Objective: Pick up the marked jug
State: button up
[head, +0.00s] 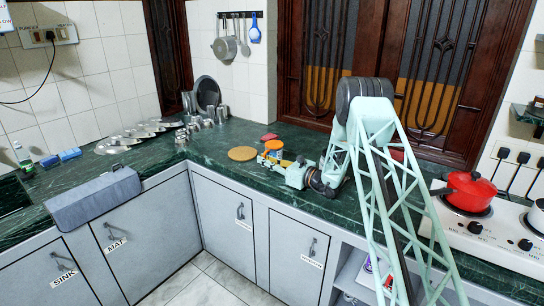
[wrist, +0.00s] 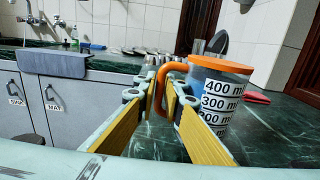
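The jug (wrist: 222,92) is clear, with an orange rim, an orange handle and white labels reading 400, 300 and 200 ml. It stands upright on the dark green counter. In the head view its orange top (head: 274,145) shows beside my gripper (head: 268,160), which partly hides it. In the wrist view the orange handle (wrist: 161,92) lies between the tips of the yellow-padded fingers of my gripper (wrist: 163,95). The gap around the handle is very narrow. I cannot tell whether the pads press on it.
A round tan board (head: 242,154) and a small red item (head: 269,137) lie near the jug. Steel cups (head: 207,118) and plates stand further left. A grey mat (head: 95,199) hangs over the counter edge. A red pot (head: 469,191) is on the stove at right.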

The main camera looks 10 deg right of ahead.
grip_shut()
jog(key=shift+r, duration=0.25)
dwell(0.5)
jog(key=shift+r+p, duration=0.7)
jog(key=shift+r, duration=0.95)
jog(key=s+d+r+p, duration=0.1)
jog(key=s+d+p, duration=0.1)
jog(key=s, duration=1.3)
jog(key=shift+s+d+r+p, duration=0.2)
jog(key=shift+s+p, duration=0.1)
jog(key=shift+s, duration=0.1)
jog(key=shift+s+f, duration=0.1)
